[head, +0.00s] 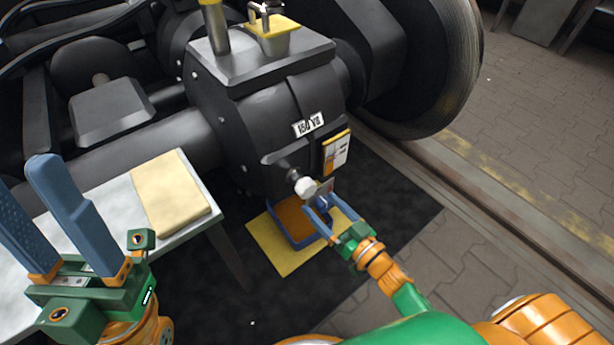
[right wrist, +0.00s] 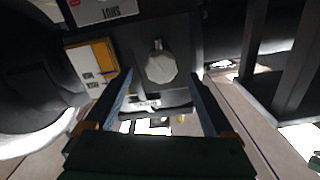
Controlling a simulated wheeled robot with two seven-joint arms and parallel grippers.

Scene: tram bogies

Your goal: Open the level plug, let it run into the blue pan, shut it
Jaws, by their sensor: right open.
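The level plug appears as a pale faceted knob (head: 306,188) on a short dark stem, low on the front of the dark gearbox (head: 275,125). My right gripper (head: 322,203) is open just in front of and below it. In the right wrist view the knob (right wrist: 161,67) lies ahead between the parted fingertips (right wrist: 161,80), with a gap on each side. The blue pan (head: 287,237) stands on the floor below, partly hidden by my gripper. Its inside looks orange-brown; I cannot tell whether that is liquid. No stream shows. My left gripper (head: 22,172) is open and empty at the left.
A pale table (head: 105,215) with a folded tan cloth (head: 170,193) stands at the left. The pan rests on a yellow sheet (head: 268,255) over a dark mat (head: 395,205). A large wheel (head: 450,75) and rail (head: 480,205) lie to the right. A notice plate (head: 336,152) sits beside the knob.

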